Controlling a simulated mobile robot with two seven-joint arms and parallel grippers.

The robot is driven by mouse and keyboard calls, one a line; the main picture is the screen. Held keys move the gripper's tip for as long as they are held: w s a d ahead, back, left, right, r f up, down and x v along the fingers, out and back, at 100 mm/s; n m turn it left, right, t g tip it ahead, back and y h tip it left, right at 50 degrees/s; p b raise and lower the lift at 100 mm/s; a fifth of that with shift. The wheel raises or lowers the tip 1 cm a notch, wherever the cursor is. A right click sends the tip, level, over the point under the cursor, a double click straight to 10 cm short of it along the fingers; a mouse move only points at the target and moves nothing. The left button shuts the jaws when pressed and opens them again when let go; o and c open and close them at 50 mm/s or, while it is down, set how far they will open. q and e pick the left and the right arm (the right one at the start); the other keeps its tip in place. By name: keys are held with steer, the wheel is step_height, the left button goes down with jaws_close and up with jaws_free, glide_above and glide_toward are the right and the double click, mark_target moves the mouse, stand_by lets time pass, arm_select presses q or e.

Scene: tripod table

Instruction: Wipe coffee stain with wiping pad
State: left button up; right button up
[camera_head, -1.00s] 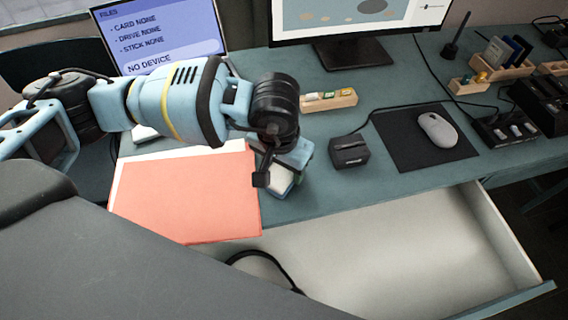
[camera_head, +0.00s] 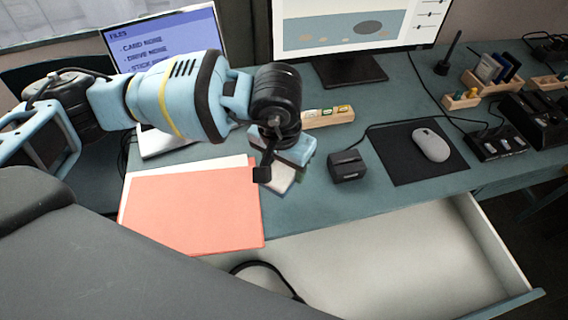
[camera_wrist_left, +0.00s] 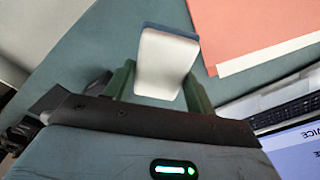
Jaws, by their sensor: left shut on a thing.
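My left gripper (camera_head: 280,172) is shut on a white wiping pad (camera_head: 281,183) with a dark edge. It holds the pad low over the desk, just right of the red folder. In the left wrist view the pad (camera_wrist_left: 167,62) stands out between the two green fingers (camera_wrist_left: 158,92), its white face showing and a blue edge at its far end. I cannot tell whether the pad touches the desk. No coffee stain can be made out; the arm and pad hide part of the desktop (camera_head: 330,205). My right gripper is not in view.
A red folder (camera_head: 195,205) over white paper lies left of the pad. A black box (camera_head: 348,166) and a mouse (camera_head: 431,145) on a dark mat are to the right. A wooden holder (camera_head: 328,117) stands behind. An open drawer (camera_head: 400,255) juts out in front.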

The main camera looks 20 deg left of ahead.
arm_select(q)
steer(key=shift+r+p, duration=0.6)
steer(key=shift+r, duration=0.95)
